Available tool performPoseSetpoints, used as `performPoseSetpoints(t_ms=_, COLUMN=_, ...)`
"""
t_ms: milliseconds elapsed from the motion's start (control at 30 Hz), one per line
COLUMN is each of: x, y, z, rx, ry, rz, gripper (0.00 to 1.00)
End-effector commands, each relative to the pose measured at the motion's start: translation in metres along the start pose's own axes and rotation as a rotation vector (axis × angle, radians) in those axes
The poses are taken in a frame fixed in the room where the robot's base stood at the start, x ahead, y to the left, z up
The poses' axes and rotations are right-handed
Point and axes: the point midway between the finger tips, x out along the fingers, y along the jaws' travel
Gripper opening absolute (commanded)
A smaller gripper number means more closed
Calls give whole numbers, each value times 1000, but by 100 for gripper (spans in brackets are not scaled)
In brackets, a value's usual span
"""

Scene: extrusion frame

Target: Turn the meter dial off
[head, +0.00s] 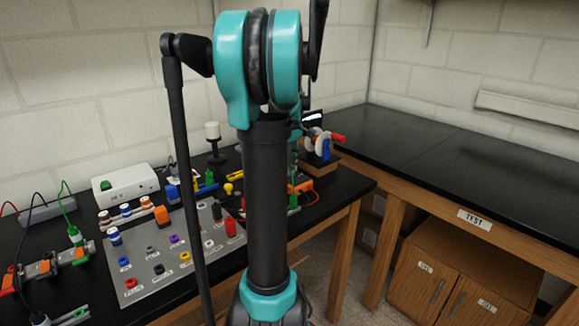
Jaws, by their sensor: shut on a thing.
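My arm stands in the middle of the head view, with teal joints and black links. My gripper does not show; it is behind the arm or out of the picture. I cannot make out the meter or its dial for certain, and the arm covers part of the table where it may be. A small dark device with a bright top (313,118) shows partly just right of the arm, at the back of the table; I cannot tell whether it is the meter.
The black table (85,295) carries a grey panel with several coloured sockets (145,290), a white box with a green switch (125,183), and a crank device with a red handle (339,138) on a wooden base. A black counter (470,180) stands at right above wooden cabinets (445,285).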

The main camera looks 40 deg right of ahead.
Motion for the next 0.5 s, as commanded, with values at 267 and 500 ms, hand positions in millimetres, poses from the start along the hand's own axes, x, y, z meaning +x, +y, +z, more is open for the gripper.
performPoseSetpoints(t_ms=267, x=0, y=0, z=0, rx=-156, ry=0, rz=0, gripper=0)
performPoseSetpoints(t_ms=500, x=0, y=0, z=0, rx=-220, ry=0, rz=0, gripper=0)
